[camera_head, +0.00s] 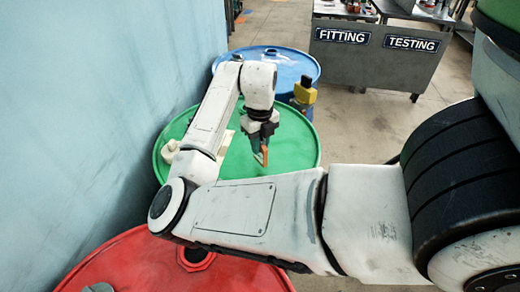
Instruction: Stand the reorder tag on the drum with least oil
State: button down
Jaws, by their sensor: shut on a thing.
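Three drums stand in a row along the wall: a red drum (140,265) nearest, a green drum (295,160) in the middle and a blue drum (290,63) farthest. My gripper (261,155) points down above the green drum's top. It is shut on a small orange piece (264,155), which looks like the reorder tag. Most of the tag is hidden by the fingers, and I cannot tell whether it touches the lid. My arm hides part of the green and red drums. Oil levels cannot be seen.
A pale blue wall (80,120) runs along the left. A yellow-topped device (304,93) stands beside the blue drum. Pale fittings (170,150) sit on the green drum. A grey bench (370,55) labelled FITTING and TESTING stands behind. Floor is clear between bench and drums.

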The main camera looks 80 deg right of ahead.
jog(key=shift+f, duration=1.35)
jog(key=shift+f, duration=0.1)
jog(key=c, duration=1)
grip_release()
notch_tip(320, 180, up, 12)
jog(key=shift+r+b, duration=0.15)
jog(key=shift+b, duration=0.4)
jog(key=shift+s, duration=0.1)
